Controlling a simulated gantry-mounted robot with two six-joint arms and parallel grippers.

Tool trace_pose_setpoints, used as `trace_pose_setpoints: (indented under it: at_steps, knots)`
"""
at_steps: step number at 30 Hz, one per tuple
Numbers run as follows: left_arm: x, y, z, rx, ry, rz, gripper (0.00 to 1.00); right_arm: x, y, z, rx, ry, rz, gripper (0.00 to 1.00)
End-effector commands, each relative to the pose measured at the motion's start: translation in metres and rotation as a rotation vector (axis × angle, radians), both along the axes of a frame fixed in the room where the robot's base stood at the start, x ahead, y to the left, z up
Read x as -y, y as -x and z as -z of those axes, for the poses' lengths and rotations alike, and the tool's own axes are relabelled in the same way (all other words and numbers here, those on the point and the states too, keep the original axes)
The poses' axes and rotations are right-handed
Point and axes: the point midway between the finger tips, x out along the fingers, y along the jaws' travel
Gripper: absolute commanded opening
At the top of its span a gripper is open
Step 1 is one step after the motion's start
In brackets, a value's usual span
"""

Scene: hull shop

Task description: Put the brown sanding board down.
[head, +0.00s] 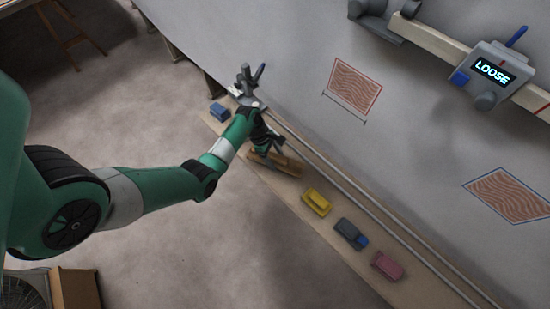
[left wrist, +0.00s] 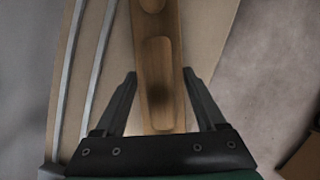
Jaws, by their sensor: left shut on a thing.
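The brown sanding board (head: 260,168) is a long wooden piece over the narrow wooden shelf (head: 273,192) in the head view. It also shows in the left wrist view (left wrist: 157,60), running up between the fingers, with a long recess in its top. My left gripper (head: 263,150) is shut on the board, one finger on each side; it shows in the left wrist view (left wrist: 158,76) too. I cannot tell whether the board touches the shelf. My right gripper is not in view.
A yellow block (head: 316,202), a dark grey and blue one (head: 350,234) and a pink one (head: 388,266) stand along the shelf. A blue block (head: 219,112) is at its far end. Two rails (head: 352,190) run beside the grey hull wall. A device reading LOOSE (head: 490,74) is at upper right.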

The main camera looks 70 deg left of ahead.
Motion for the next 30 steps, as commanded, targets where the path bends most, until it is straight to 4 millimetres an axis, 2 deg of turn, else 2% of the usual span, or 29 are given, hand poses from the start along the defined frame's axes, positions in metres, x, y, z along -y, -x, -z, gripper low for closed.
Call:
trace_pose_setpoints:
  at_steps: [1, 3, 14, 15, 19, 20, 26, 30]
  knots:
    - [0.001, 0.001, 0.016, -0.003, 0.003, 0.001, 0.2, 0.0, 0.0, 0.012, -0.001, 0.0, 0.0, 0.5]
    - [0.001, 0.001, 0.026, -0.002, 0.002, 0.0, 0.2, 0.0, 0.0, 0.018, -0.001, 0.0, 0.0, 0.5]
    - [0.001, 0.001, 0.029, -0.001, 0.001, 0.001, 0.2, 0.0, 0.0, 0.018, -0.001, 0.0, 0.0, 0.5]
    - [0.001, 0.001, 0.029, -0.003, 0.002, 0.0, 0.74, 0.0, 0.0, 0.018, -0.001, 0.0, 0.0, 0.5]
    - [0.001, 0.002, 0.029, -0.003, 0.002, 0.0, 0.97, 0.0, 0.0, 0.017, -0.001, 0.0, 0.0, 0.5]
    - [0.001, 0.002, 0.029, -0.003, 0.002, 0.0, 1.0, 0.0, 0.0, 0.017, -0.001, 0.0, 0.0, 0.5]
    - [0.001, 0.002, 0.028, -0.003, 0.001, 0.001, 1.0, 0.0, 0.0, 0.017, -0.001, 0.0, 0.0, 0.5]
    - [-0.001, 0.003, 0.016, -0.002, 0.0, -0.001, 1.0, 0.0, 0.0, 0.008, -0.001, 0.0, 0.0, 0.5]
